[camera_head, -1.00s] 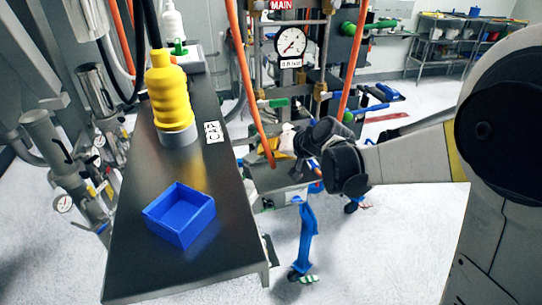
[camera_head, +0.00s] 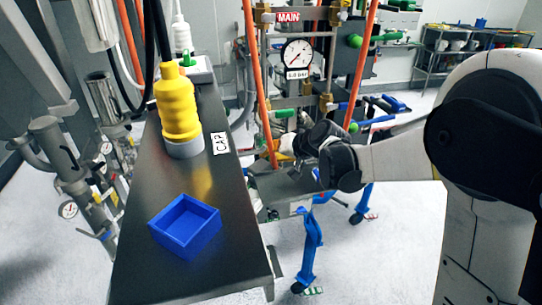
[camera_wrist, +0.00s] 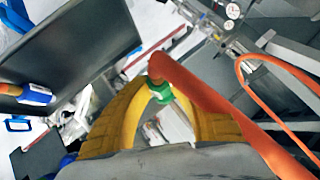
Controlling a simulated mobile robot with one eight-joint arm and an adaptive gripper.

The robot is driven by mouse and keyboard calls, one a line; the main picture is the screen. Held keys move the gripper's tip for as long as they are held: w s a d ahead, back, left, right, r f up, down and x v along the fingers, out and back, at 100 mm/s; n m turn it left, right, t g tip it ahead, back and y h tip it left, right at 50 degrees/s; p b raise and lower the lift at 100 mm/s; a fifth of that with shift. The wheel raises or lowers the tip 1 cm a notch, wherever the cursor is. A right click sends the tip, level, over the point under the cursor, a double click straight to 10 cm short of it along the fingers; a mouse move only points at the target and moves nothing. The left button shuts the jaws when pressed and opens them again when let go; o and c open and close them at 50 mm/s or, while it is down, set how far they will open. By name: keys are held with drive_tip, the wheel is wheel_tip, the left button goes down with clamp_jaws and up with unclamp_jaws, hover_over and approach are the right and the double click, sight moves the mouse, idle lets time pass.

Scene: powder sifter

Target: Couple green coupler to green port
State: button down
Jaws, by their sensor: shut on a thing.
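My gripper (camera_wrist: 165,105) has yellow fingers, closed around the green coupler (camera_wrist: 160,93) at the end of an orange hose (camera_wrist: 205,95) in the wrist view. In the head view, my gripper (camera_head: 275,154) is low in front of the piping stand, right of the dark table; the coupler in it cannot be made out there. Green fittings show on the stand, one at mid-height (camera_head: 284,113) and one at the upper right (camera_head: 354,41). I cannot tell which is the green port. The coupler is in the fingers, with no port visible touching it.
A dark table (camera_head: 190,275) at left bears a yellow ribbed bottle (camera_head: 179,105), a blue tray (camera_head: 185,226) and a CAP label (camera_head: 220,143). A gauge (camera_head: 297,54) sits under the MAIN sign. Orange hoses hang before the stand. Blue-legged wheeled base (camera_head: 310,245) stands below.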

drive_tip(key=shift+w, duration=0.15)
idle(0.3)
drive_tip(key=c, duration=1.2)
unclamp_jaws()
drive_tip(key=shift+o, duration=0.2)
drive_tip(key=v, duration=1.1)
drive_tip(key=s+d+f+h+b, duration=0.3)
drive_tip(key=s+d+f+b, duration=0.1)
drive_tip(key=s+f+b, duration=0.7)
drive_tip(key=s+d+f+g+h+b, duration=0.1)
drive_tip(key=s+d+f+h+b, duration=0.2)
drive_tip(key=s+f+b, duration=0.9)
drive_tip(key=s+d+f, duration=0.1)
drive_tip(key=s+f, duration=0.3)
drive_tip(key=shift+d, duration=0.35)
